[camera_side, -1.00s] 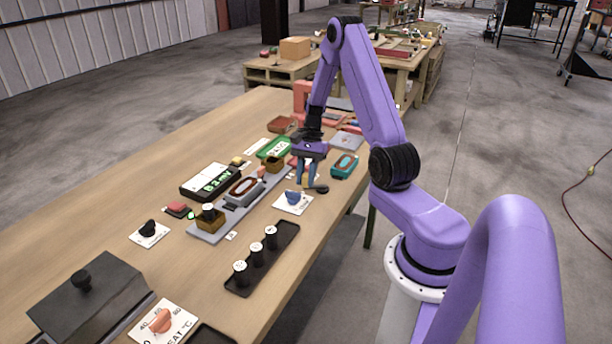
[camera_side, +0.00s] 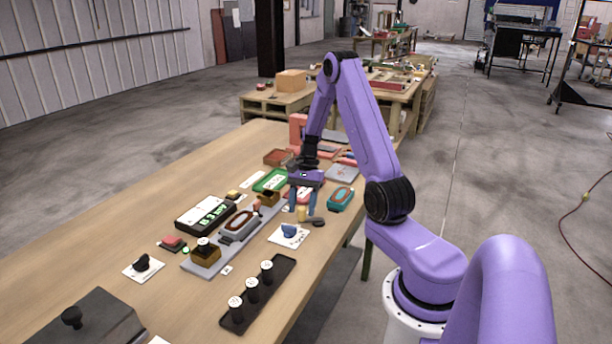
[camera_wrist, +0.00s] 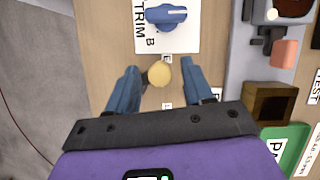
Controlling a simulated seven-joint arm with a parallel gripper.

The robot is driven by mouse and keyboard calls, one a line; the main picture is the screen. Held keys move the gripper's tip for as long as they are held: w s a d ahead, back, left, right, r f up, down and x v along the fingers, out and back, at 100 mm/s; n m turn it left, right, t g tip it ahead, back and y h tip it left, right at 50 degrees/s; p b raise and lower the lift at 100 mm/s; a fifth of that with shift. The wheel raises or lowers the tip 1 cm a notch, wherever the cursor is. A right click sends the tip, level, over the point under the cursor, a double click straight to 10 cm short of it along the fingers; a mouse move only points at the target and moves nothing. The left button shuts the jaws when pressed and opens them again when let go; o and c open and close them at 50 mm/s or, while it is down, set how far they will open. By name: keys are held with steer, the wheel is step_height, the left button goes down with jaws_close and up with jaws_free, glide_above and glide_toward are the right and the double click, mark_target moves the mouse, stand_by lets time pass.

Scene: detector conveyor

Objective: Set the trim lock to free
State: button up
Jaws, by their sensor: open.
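A small lever with a round yellow knob (camera_wrist: 159,73) and a dark part beside it stands below the TRIM B plate in the wrist view. I take it for the trim lock; its small labels are too partly hidden to read. The knob also shows in the side view (camera_side: 302,213). My gripper (camera_wrist: 158,80) is open and points down, its blue fingers on either side of the knob with gaps. In the side view my gripper (camera_side: 303,208) is low over the table. The blue trim dial (camera_wrist: 166,14) sits on its white plate just beyond the fingertips.
A grey rail (camera_side: 200,268) with a brown block and a carriage runs beside the dial. A black tray (camera_side: 284,272) holds several white-topped cylinders.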

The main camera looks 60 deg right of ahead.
steer(key=v, duration=1.6)
steer(key=s+a+r+n+g+h, duration=0.1)
steer(key=a+r+n+h, duration=0.15)
steer(key=a+n, duration=1.55)
steer(key=s+a+f+n+t+h, duration=0.1)
steer(key=s+a+f+n, duration=0.2)
steer(key=s+a+n, duration=0.7)
steer(key=s+a, duration=0.7)
steer(key=s, duration=0.4)
steer(key=shift+s+n+t+h, duration=0.2)
steer(key=shift+n+t+h, duration=0.15)
steer(key=shift+n+t, duration=0.05)
